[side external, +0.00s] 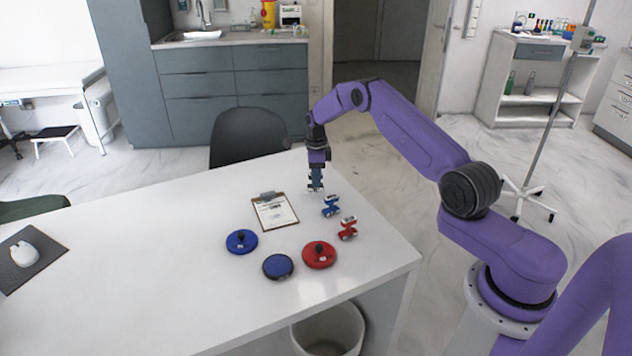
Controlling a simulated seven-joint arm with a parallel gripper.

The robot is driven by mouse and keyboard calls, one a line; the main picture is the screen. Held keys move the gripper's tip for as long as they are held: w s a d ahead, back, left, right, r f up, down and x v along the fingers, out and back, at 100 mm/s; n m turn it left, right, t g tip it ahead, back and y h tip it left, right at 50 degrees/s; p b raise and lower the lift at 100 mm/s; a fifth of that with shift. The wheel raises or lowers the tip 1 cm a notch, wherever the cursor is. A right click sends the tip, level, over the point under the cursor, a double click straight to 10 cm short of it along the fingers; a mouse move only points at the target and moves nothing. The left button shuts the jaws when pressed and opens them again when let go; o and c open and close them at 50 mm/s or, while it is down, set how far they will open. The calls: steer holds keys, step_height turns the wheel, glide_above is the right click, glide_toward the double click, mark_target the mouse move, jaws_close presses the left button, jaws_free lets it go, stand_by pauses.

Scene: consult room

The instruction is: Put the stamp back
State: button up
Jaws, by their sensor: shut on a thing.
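My gripper (316,186) points down over the far right part of the white desk, just right of the clipboard. It is shut on a small bluish thing with a pale lower end, apparently the stamp (316,177); the fingers hide much of it. I cannot tell whether its bottom touches the desk. A small blue and white piece (331,206) stands just nearer and to the right. I cannot tell whether these are stamps or holders.
The clipboard (274,211) is beside my gripper. The desk (160,270) is clear toward the mouse mat (45,258).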

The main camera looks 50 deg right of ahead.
steer(key=shift+f, duration=1)
steer(key=shift+f, duration=0.2)
steer(key=o, duration=0.8)
steer(key=shift+o, duration=0.2)
steer(key=shift+r, duration=0.15)
